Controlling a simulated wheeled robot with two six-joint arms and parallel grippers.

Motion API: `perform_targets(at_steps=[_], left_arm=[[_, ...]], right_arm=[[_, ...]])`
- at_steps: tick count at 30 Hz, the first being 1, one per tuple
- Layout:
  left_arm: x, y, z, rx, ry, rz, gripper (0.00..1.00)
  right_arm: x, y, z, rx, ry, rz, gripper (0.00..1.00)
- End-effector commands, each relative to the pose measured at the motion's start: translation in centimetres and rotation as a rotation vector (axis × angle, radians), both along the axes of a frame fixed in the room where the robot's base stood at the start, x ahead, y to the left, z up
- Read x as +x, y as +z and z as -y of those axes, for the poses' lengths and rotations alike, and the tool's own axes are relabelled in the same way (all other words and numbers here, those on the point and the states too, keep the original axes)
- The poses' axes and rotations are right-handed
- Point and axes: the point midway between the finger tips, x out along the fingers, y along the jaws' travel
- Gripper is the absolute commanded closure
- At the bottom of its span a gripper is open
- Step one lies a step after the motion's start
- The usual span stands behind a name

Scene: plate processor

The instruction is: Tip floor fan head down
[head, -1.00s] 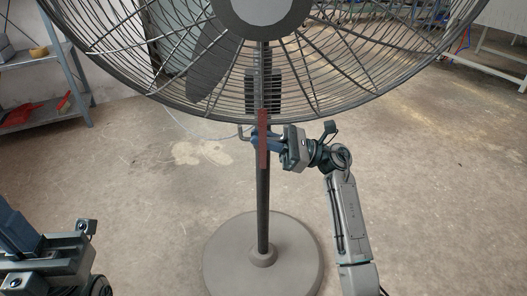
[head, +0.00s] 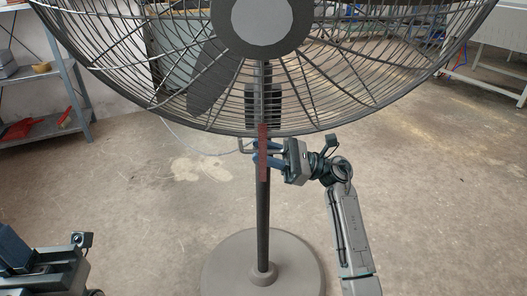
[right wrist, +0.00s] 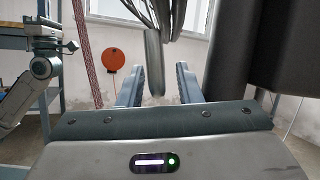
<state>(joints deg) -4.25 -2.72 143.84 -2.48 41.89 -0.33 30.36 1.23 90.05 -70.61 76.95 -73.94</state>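The floor fan's round wire head (head: 190,75) fills the top of the head view, above a dark pole (head: 263,215) and a round grey base (head: 225,272). It stands upright. My right gripper (head: 263,154) is beside the upper pole, just below the head's lower rim. In the right wrist view, its fingers (right wrist: 158,85) are open. The grey lower rim (right wrist: 154,65) shows edge-on in the gap; contact is not clear. The dark pole (right wrist: 232,50) is right of the fingers. My left gripper (head: 25,250) is at the lower left, its tips partly cut off.
A narrow red strip (head: 263,145) shows in front of the pole; it is left of the fingers in the wrist view (right wrist: 87,50). A metal shelf (head: 75,85) stands at the left, a white table (head: 495,60) at the far right. The floor around the base is clear.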

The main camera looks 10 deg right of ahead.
Motion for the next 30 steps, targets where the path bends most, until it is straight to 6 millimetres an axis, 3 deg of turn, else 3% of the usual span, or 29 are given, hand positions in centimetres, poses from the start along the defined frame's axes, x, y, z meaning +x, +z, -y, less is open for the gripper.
perform_targets(at_steps=[15, 21, 28, 30], left_arm=[[-0.1, -0.1, 0.1, 0.029, -0.005, -0.034, 1.0], [-0.2, 0.0, 0.1, 0.028, -0.006, -0.031, 1.0], [-0.2, 0.1, 0.1, 0.028, -0.007, -0.026, 1.0], [-0.2, 0.1, 0.1, 0.027, -0.007, -0.024, 1.0]], right_arm=[[-0.3, -3.4, 8.4, -0.003, -0.001, -0.003, 0.68], [-0.4, -3.9, 9.6, -0.001, -0.001, -0.001, 0.68], [-0.4, -3.9, 9.7, 0.0, 0.0, -0.001, 0.68], [-0.4, -3.9, 9.7, 0.0, 0.0, -0.001, 0.8]])
